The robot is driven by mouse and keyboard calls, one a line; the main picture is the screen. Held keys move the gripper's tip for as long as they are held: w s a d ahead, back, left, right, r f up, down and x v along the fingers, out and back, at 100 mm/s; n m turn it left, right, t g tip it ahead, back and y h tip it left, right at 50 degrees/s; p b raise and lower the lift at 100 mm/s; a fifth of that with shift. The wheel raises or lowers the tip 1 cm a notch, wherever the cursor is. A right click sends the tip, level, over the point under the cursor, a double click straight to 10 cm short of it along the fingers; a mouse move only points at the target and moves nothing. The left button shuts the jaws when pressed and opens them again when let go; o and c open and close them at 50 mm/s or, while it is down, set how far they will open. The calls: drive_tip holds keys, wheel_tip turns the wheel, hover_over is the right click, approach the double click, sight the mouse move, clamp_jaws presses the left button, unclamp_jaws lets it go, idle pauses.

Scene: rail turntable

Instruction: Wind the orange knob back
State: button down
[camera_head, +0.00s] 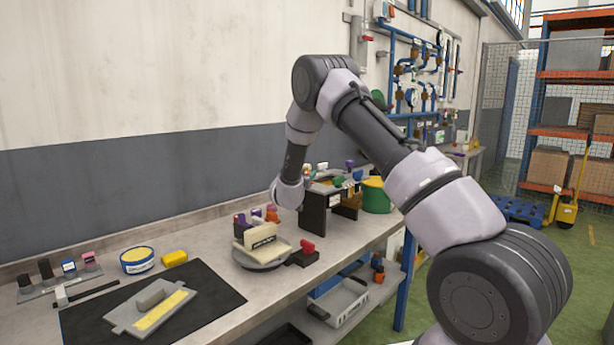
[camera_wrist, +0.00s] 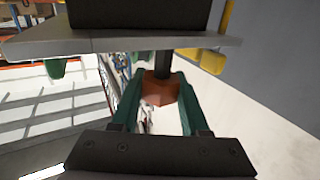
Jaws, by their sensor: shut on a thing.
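The orange knob (camera_wrist: 160,90), reddish and faceted, sits on a dark shaft in the wrist view. The shaft runs up to a grey plate (camera_wrist: 120,43). My gripper (camera_wrist: 157,82) has one green finger on each side of the knob and is shut on it. In the head view my wrist comes down over the bench behind the round grey turntable (camera_head: 245,261); my fingers are not clear there. A cream block (camera_head: 262,238) with a dark label stands on the turntable. A small orange part (camera_head: 272,213) shows below my wrist; I cannot tell if it is the held knob.
A red knob (camera_head: 307,246) on a dark block is right of the turntable. Purple knobs (camera_head: 257,212) are close behind it. A dark stand (camera_head: 313,213) and a green tub (camera_head: 376,196) are further right. A black mat (camera_head: 215,287) with a grey plate lies left.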

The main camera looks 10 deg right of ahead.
drive_tip(key=shift+y, duration=0.3)
drive_tip(key=n+y, duration=0.3)
drive_tip(key=y, duration=0.1)
drive_tip(key=n+t+y, duration=0.1)
drive_tip(key=n+y, duration=0.2)
drive_tip(key=y, duration=0.1)
drive_tip(key=shift+t+y, duration=0.3)
drive_tip(key=shift+y, duration=0.1)
drive_tip(key=shift+a+n+g+y, duration=0.15)
drive_tip(key=shift+n+g+y, duration=0.4)
drive_tip(key=shift+n+y, duration=0.85)
drive_tip(key=shift+a+n+g+y, duration=0.15)
drive_tip(key=shift+n+g+y, duration=0.6)
drive_tip(key=shift+y, duration=1.15)
drive_tip(key=shift+n, duration=0.25)
drive_tip(key=shift+c, duration=2)
unclamp_jaws()
drive_tip(key=v, duration=1)
drive_tip(key=shift+s+d+f, duration=0.15)
drive_tip(key=shift+s+f, duration=0.05)
drive_tip(key=shift+s, duration=0.15)
